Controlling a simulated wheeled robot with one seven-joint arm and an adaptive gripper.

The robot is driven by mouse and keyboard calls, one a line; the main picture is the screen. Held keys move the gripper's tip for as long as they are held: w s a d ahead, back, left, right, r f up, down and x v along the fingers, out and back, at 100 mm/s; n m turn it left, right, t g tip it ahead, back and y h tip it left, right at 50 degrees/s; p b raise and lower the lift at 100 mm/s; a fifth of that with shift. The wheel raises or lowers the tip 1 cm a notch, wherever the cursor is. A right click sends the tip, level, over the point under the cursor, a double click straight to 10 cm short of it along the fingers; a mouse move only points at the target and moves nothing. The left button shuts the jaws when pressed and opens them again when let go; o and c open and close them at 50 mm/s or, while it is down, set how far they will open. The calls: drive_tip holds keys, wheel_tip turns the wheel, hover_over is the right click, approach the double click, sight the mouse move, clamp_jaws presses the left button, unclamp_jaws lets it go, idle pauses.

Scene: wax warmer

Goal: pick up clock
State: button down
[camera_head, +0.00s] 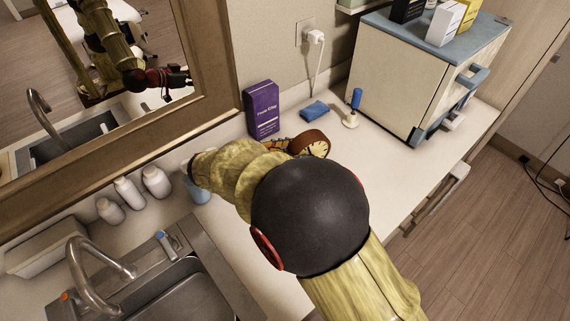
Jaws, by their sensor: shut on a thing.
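The clock (317,148) is small and round, with a brown casing and a pale face with dark hands. It is at the counter (385,165), in front of the purple box. My gripper (291,146) reaches it from the left and is shut on it. Most of the gripper and the left part of the clock are hidden behind my arm. I cannot tell whether the clock touches the counter.
A cream cabinet (395,80) with boxes on top is at right. Bottles (155,182) and a sink (180,290) are left. A mirror (100,90) hangs behind.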

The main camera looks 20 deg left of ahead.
drive_tip(key=shift+r, duration=0.25)
